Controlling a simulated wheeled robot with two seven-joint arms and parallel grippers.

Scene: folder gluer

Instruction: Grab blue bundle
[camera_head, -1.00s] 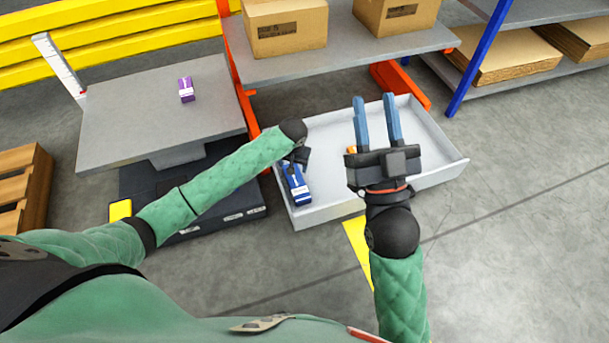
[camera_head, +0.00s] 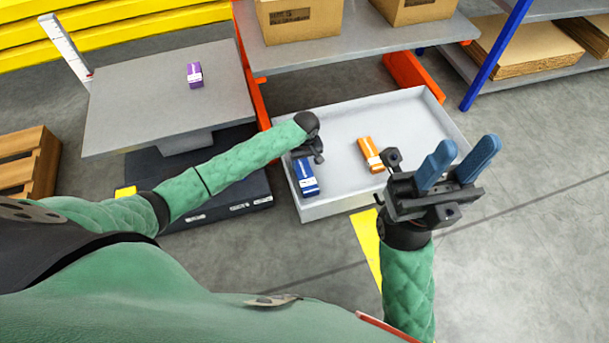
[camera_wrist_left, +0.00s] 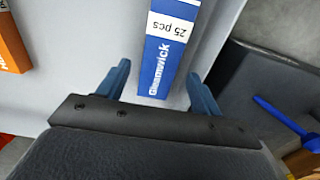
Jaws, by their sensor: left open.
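The blue bundle (camera_head: 305,177) is a blue box with a white label, lying in the left part of the white tray (camera_head: 350,125). My left gripper (camera_head: 308,155) hangs over the tray at the bundle's far end; its fingers are hidden in the head view. In the left wrist view the left gripper (camera_wrist_left: 160,88) is open, and the near end of the blue bundle (camera_wrist_left: 168,50) shows between and just beyond its two fingertips. I cannot tell whether they touch. My right gripper (camera_head: 460,160) is open, fingers apart, above the tray's right front corner, and holds nothing.
An orange box (camera_head: 370,154) lies in the middle of the tray. A shelf with cardboard boxes (camera_head: 303,20) is above the tray's back. Orange posts flank the tray.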

